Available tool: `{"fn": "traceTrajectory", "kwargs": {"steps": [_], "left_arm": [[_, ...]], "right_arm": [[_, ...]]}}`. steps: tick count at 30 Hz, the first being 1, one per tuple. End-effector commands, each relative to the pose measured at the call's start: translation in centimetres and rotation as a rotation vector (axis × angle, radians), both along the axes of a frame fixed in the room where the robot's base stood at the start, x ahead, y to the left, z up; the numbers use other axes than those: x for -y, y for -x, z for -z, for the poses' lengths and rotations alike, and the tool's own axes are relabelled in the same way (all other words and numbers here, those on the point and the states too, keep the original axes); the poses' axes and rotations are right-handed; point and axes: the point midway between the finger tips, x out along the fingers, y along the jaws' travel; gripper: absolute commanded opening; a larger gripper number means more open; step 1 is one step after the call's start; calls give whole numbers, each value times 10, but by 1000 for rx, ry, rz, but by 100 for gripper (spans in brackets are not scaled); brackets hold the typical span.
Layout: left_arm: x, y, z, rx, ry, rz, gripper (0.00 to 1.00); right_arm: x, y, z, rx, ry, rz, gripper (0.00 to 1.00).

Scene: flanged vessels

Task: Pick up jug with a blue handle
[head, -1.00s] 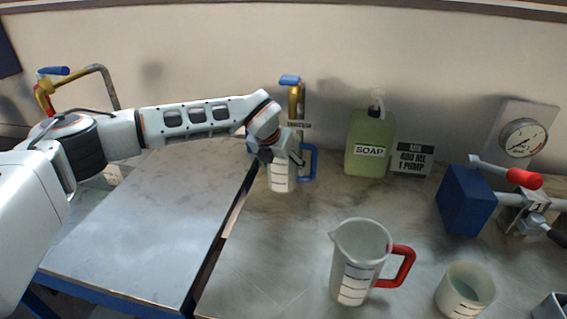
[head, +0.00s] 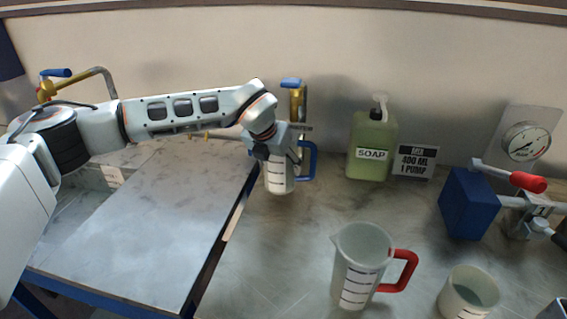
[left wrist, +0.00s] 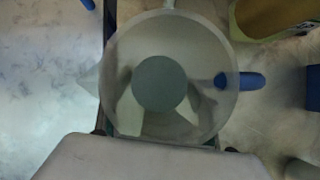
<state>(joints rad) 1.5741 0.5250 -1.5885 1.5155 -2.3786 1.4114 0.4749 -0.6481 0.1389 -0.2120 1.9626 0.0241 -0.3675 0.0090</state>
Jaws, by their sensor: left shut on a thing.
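The jug with a blue handle (head: 279,178) stands upright at the back of the counter in the head view, partly hidden behind my left gripper (head: 282,150). Its blue handle (head: 309,162) points right. In the left wrist view I look down into the open jug (left wrist: 160,82), with the blue handle (left wrist: 240,81) on its right. My left gripper is shut on this jug; its fingers are mostly hidden. I cannot tell whether the jug's base touches the counter. My right gripper is not in view.
A red-handled jug (head: 360,265) and a white cup (head: 467,292) stand at the front right. A green soap bottle (head: 371,145) and a small sign (head: 414,162) are behind. A blue-handled tap (head: 297,98) rises close behind the jug. A blue block (head: 466,204) with a clamp is right.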

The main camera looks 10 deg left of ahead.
Motion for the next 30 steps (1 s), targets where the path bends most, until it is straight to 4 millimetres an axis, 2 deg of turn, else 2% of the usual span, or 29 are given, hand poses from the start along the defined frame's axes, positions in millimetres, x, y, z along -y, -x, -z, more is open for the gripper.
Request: {"fn": "traceTrajectory", "kwargs": {"steps": [9,15,21,30], "left_arm": [[-15,73,-2,5,2,2,19],[-22,112,-2,6,2,1,19],[-27,137,-3,7,2,1,19],[-30,147,-4,8,3,-2,19]], "right_arm": [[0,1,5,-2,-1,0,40],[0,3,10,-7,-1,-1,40],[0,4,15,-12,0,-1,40],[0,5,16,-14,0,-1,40]]}}
